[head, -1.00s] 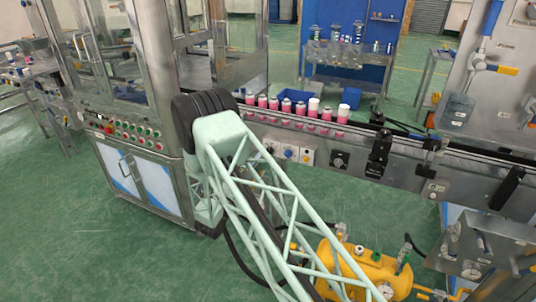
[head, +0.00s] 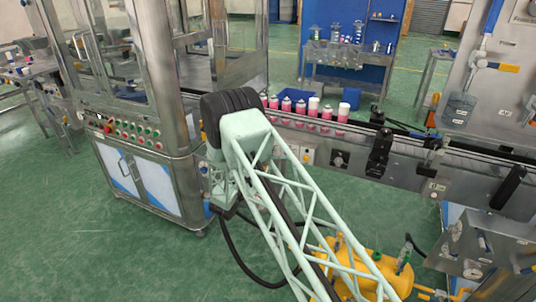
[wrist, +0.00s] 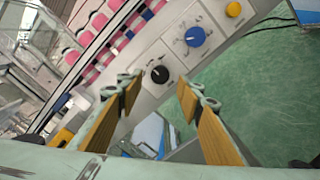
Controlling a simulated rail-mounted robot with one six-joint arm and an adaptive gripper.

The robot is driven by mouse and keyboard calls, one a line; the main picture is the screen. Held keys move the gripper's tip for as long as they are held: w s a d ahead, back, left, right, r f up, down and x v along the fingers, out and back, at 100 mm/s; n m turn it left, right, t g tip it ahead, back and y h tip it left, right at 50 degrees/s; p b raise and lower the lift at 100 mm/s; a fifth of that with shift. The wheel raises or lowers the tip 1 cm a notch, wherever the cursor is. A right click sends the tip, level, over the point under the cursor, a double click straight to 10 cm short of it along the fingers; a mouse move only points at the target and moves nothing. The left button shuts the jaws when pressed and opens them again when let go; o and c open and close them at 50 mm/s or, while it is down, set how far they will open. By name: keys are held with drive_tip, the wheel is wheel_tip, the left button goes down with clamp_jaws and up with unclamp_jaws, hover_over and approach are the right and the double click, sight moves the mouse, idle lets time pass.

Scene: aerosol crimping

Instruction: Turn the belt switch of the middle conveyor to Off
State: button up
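On the middle conveyor's side panel, the wrist view shows a black rotary knob (wrist: 160,74), a blue rotary knob (wrist: 194,36) and a yellow button (wrist: 233,9) in a row. Which knob is the belt switch cannot be read. My gripper (wrist: 158,88) is open and empty, with wood-coloured fingers. The black knob shows between and beyond the fingertips, with no visible contact. The blue knob is farther up and right. In the head view my arm hides the gripper and most of this panel; only the yellow button's plate (head: 307,155) shows beside it.
Pink cans with white tops (head: 313,106) stand on the conveyor (head: 400,150) above the panel. Another black knob (head: 339,160) sits farther right. A steel cabinet (head: 150,185) with buttons stands left, a yellow tank (head: 385,270) below right.

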drive_tip(key=shift+x, duration=2.45)
drive_tip(key=shift+c, duration=0.7)
drive_tip(key=c, duration=0.7)
